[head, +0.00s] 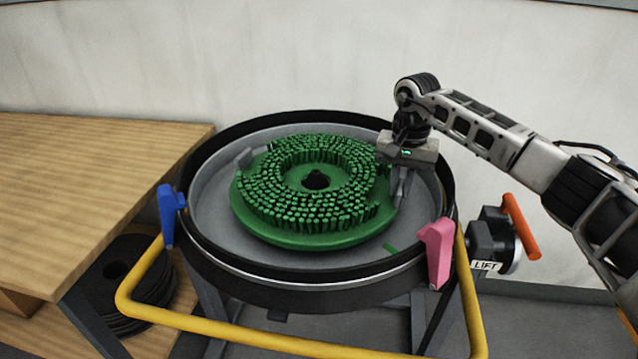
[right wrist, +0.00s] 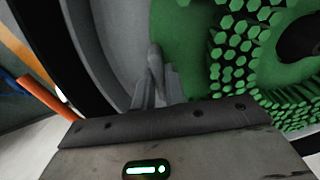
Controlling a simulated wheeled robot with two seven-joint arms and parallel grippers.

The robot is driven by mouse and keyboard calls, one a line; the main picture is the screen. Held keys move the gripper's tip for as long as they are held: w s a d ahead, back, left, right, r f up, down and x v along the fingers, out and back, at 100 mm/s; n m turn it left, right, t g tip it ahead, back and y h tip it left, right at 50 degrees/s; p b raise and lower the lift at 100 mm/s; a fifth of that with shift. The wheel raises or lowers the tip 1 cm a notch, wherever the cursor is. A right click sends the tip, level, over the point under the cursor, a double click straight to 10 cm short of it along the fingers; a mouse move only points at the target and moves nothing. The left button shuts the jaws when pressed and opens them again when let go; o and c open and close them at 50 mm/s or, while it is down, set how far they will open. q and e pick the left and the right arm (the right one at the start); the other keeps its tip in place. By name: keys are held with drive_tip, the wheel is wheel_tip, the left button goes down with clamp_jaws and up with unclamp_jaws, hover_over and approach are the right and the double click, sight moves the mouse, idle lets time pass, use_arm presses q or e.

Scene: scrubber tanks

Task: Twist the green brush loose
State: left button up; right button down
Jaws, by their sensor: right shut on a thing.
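The green brush (head: 300,212) lies flat, bristles up, inside the round grey tank. It has a dark hub in its middle. A grey lug (head: 246,158) stands at its left edge. My right gripper (head: 398,190) reaches down at the brush's right edge. In the right wrist view its fingers (right wrist: 157,88) are shut on a matching grey lug (right wrist: 155,56) beside the green disc (right wrist: 180,45). In the head view the gripper hides that lug. My left gripper is in neither view.
The tank (head: 215,215) has a black rim. A blue lever (head: 169,212) and a pink lever (head: 437,253) stand at its front sides.

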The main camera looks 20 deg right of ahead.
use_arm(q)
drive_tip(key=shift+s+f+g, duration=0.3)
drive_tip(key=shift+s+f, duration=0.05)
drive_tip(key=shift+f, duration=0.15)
use_arm(e)
drive_tip(key=shift+w, duration=0.1)
drive_tip(key=shift+w+d+n, duration=0.4)
drive_tip(key=shift+w+d, duration=0.05)
drive_tip(key=shift+w, duration=0.05)
drive_tip(key=c, duration=1.4)
unclamp_jaws()
drive_tip(key=shift+o, duration=0.2)
drive_tip(key=shift+s+d+f, duration=0.1)
drive_tip(key=shift+f, duration=0.15)
drive_tip(key=shift+r, duration=1)
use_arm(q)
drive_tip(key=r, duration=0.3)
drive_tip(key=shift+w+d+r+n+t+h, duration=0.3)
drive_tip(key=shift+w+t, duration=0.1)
use_arm(e)
wheel_tip(320, 180, up, 14)
drive_tip(key=shift+r, duration=0.25)
